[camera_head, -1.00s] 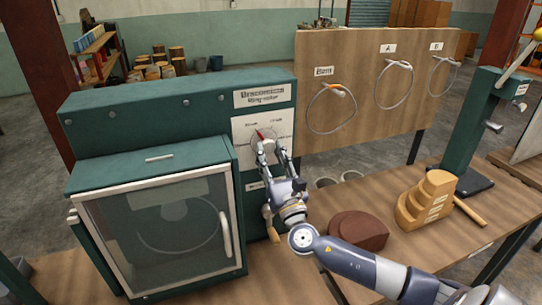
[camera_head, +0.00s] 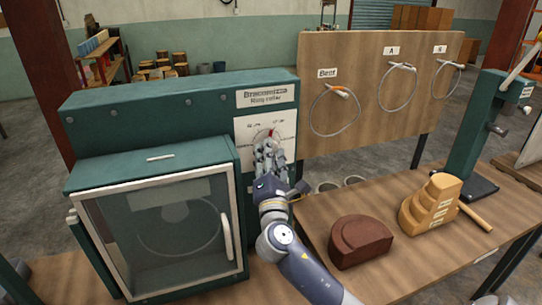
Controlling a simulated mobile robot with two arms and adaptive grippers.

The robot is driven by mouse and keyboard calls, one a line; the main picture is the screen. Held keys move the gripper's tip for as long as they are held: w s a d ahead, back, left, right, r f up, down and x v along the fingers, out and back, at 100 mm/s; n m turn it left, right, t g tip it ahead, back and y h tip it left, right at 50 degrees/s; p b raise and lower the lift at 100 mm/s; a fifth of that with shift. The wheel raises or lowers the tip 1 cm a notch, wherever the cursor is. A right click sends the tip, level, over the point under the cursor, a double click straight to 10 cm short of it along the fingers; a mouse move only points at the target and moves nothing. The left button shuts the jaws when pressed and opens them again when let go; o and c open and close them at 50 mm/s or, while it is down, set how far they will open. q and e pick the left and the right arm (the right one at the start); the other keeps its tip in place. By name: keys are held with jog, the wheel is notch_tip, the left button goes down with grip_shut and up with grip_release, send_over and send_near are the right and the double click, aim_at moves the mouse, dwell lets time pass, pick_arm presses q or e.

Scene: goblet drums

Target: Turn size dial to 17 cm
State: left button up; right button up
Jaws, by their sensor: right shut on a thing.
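The size dial (camera_head: 264,136) sits on a white scale plate (camera_head: 282,124) on the front of the green ring roller machine (camera_head: 184,104). A red pointer mark shows at the dial's top, near upright or slightly right; the scale figures are too small to read surely. My right gripper (camera_head: 268,148) is at the dial, its fingers shut on it and covering its lower part. The arm reaches up to it from the bottom of the picture. My left gripper is not in view.
A glass-fronted cabinet (camera_head: 238,262) with a ring inside stands left of my arm. A brown curved block (camera_head: 360,242) and a stepped wooden block (camera_head: 432,206) lie on the bench at right. A board (camera_head: 345,60) with hanging rings stands behind.

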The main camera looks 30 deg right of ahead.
jog(key=shift+r+m+g, duration=0.2)
jog(key=shift+m+g, duration=0.2)
jog(key=shift+m, duration=0.9)
jog(key=o, duration=1.1)
jog(key=shift+a+f, duration=0.1)
jog(key=v, duration=1.2)
jog(key=shift+w, duration=0.1)
